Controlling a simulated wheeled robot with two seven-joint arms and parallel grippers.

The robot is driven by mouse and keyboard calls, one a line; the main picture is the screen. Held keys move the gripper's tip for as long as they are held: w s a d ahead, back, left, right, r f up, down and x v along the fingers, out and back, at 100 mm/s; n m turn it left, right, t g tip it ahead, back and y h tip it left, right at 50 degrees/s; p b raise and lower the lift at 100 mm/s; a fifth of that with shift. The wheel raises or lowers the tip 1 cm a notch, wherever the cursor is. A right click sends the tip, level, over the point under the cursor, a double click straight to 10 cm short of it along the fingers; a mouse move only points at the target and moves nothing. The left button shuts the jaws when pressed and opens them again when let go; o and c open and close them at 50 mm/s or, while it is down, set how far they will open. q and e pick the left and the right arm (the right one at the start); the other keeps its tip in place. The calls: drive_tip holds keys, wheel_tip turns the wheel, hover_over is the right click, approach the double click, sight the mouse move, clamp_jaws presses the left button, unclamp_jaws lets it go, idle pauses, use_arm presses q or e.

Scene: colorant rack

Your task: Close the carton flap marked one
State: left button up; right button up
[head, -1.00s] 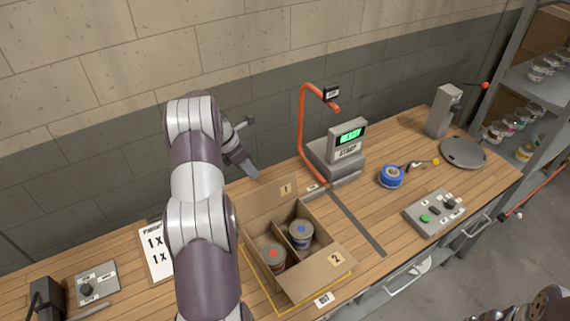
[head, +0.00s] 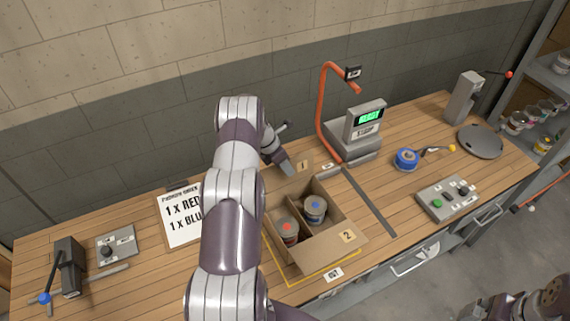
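An open brown carton (head: 287,258) stands on the workbench, with a divider inside. A red-marked can (head: 286,232) is in its left compartment and a blue-marked can (head: 315,209) in its right one. Flap one (head: 291,186), with a "1" label, stands raised at the carton's back. Flap two (head: 345,243), with a "2" label, is folded outward at the front right. My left gripper (head: 286,166) is just behind and above flap one, pointing down towards it. My forearm hides part of the hand and the carton's left side; contact and finger gap are unclear. My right gripper is out of view.
An orange post (head: 322,115) and a scale with a green display (head: 370,118) stand behind right of the carton. A blue tape roll (head: 406,158), a button box (head: 447,198) and a round grey plate (head: 481,141) lie right. An order sheet (head: 180,218) lies left.

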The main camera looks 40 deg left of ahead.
use_arm(q)
drive_tip(key=shift+s+r, duration=0.1)
drive_tip(key=shift+s, duration=0.1)
drive_tip(key=shift+w, duration=0.1)
drive_tip(key=c, duration=0.4)
drive_tip(key=shift+w+f, duration=0.25)
drive_tip(key=shift+w, duration=0.05)
clamp_jaws()
drive_tip(key=shift+s+d, duration=0.1)
drive_tip(key=shift+s+f, duration=0.15)
